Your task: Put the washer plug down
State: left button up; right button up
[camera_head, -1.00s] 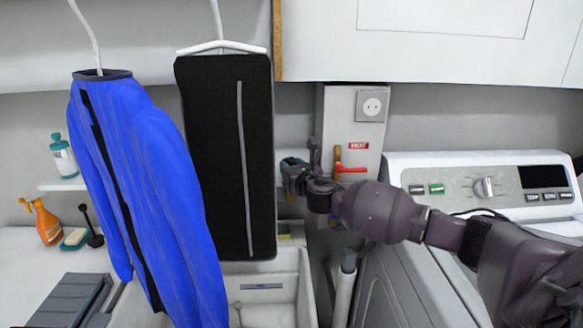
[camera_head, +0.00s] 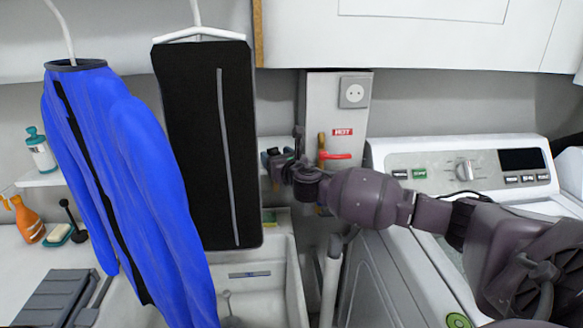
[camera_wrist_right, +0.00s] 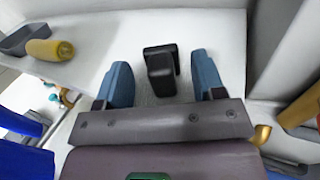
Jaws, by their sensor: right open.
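The black washer plug (camera_wrist_right: 160,68) shows in the right wrist view against a white surface. It appears to rest on that surface, though contact is not clear. My right gripper (camera_wrist_right: 163,80) is open, with one blue finger on each side of the plug and a visible gap to both. In the head view, my right gripper (camera_head: 276,160) is beside the grey column with the wall socket (camera_head: 354,92), right of the black hanging garment. The plug cannot be made out there. My left gripper is not in view.
A blue jacket (camera_head: 130,170) and a black garment (camera_head: 205,150) hang at left. The washer (camera_head: 405,235) stands at right. A red-handled tap (camera_head: 335,156) is close to my right gripper. A white sink (camera_head: 292,285) lies below. A yellow bottle (camera_wrist_right: 50,49) shows in the wrist view.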

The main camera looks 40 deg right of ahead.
jog(key=s+a, duration=0.1)
jog(key=s, duration=1)
jog(key=shift+a+r+p, duration=0.2)
jog(key=shift+a+p, duration=0.1)
jog(key=shift+p, duration=0.05)
